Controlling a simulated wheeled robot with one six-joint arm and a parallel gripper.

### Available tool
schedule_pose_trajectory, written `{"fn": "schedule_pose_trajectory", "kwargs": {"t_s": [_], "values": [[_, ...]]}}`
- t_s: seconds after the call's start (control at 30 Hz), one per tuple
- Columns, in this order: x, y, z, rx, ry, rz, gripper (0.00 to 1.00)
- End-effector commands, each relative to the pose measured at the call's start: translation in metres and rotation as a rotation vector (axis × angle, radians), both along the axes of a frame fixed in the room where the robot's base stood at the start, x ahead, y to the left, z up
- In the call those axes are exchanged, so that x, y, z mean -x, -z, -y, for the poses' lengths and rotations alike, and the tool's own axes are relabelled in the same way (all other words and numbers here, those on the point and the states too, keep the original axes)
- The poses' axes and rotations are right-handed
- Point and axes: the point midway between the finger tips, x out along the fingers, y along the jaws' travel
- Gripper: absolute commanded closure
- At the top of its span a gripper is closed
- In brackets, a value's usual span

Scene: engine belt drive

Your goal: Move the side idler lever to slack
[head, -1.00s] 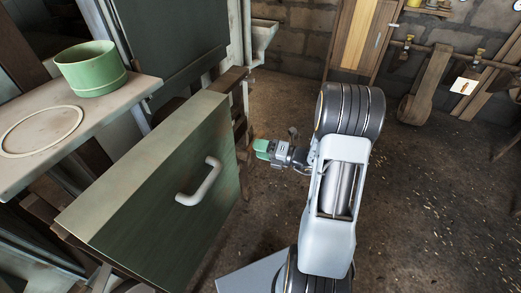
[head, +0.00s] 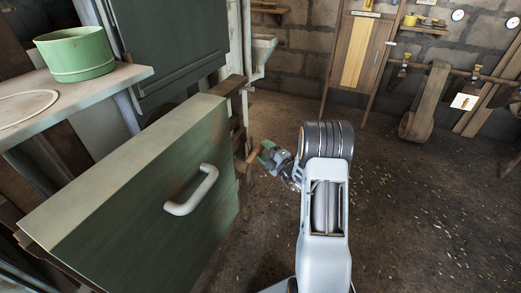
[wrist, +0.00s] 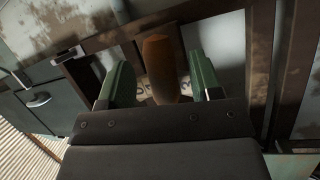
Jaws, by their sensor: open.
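My gripper (head: 265,157) is at the end of my arm, past the far end of the green panel. Its green fingers (wrist: 160,82) are open in the wrist view. A rounded orange-brown wooden handle (wrist: 159,65), which looks like the lever's grip, stands between the fingers with a gap on each side. In the head view the handle (head: 252,155) shows as a small tan piece beside the fingertips. A pale plate with dark marks (wrist: 143,88) is partly hidden behind the handle. The lever's lower part, its pivot and the belt are hidden.
The green panel (head: 130,205) with a pale pull handle (head: 191,191) stands left of my arm. A green pot (head: 76,54) sits on the shelf above it. Rusty frame bars (wrist: 290,70) flank the gripper in the wrist view. Open floor lies right.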

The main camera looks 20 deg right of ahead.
Motion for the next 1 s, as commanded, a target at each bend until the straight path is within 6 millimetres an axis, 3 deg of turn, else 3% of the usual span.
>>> {"fn": "schedule_pose_trajectory", "kwargs": {"t_s": [0.23, 0.67, 1.0], "values": [[-0.022, -0.003, -0.008, 0.001, -0.001, 0.001, 0.41], [-0.027, -0.004, -0.010, 0.000, 0.000, 0.000, 0.42], [-0.027, -0.004, -0.010, 0.001, -0.001, 0.001, 0.75]]}}
